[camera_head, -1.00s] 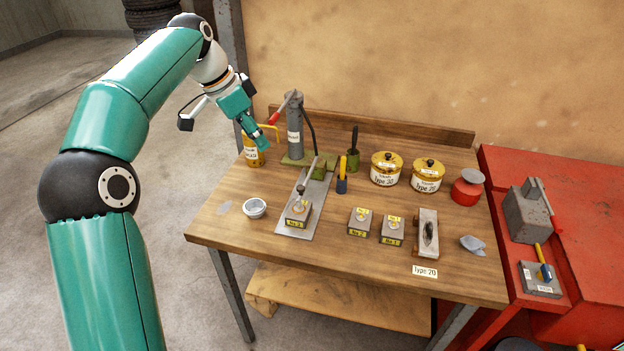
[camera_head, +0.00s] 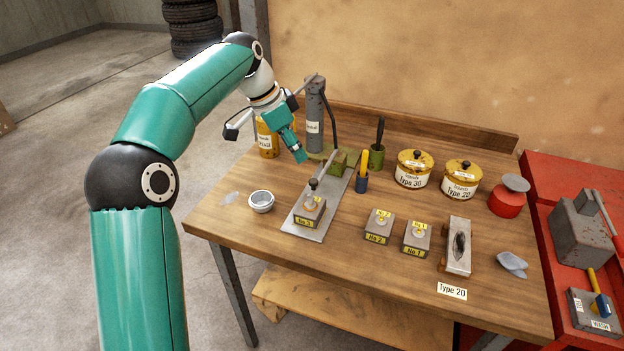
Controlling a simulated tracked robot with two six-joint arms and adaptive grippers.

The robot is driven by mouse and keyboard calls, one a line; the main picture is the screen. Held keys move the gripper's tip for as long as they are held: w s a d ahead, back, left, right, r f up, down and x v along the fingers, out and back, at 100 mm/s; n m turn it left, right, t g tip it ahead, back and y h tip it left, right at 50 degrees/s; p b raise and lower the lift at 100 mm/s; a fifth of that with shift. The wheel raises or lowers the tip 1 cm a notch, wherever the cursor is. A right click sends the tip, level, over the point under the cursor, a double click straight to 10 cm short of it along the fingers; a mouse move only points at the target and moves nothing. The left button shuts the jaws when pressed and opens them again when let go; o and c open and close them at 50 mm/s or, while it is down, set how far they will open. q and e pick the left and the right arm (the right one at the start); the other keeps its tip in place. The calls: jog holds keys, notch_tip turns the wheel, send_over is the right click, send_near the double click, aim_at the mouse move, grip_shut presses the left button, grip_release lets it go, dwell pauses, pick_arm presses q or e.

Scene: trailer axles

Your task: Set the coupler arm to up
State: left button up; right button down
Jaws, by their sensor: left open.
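A slim grey arm (camera_head: 326,168), which looks like the coupler arm, slants from the green base (camera_head: 341,158) of the grey pump (camera_head: 315,115) down toward the block labelled No 3 (camera_head: 309,211). Its front end is at the fitting on top of that block; I cannot tell whether they touch. The block stands on a grey metal plate (camera_head: 305,233). My left gripper (camera_head: 299,148) is open and empty, above the bench just left of the green base and the arm. My right gripper is out of view.
Blocks No 2 (camera_head: 378,227) and No 1 (camera_head: 416,237) stand right of the plate. A small white bowl (camera_head: 261,202) is left of it. A yellow can (camera_head: 267,142) stands behind my gripper. A green cup (camera_head: 377,157) and yellow tins (camera_head: 415,173) are farther right.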

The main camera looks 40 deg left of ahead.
aim_at(313, 180)
pick_arm(q)
jog(key=x, duration=1.1)
grip_shut()
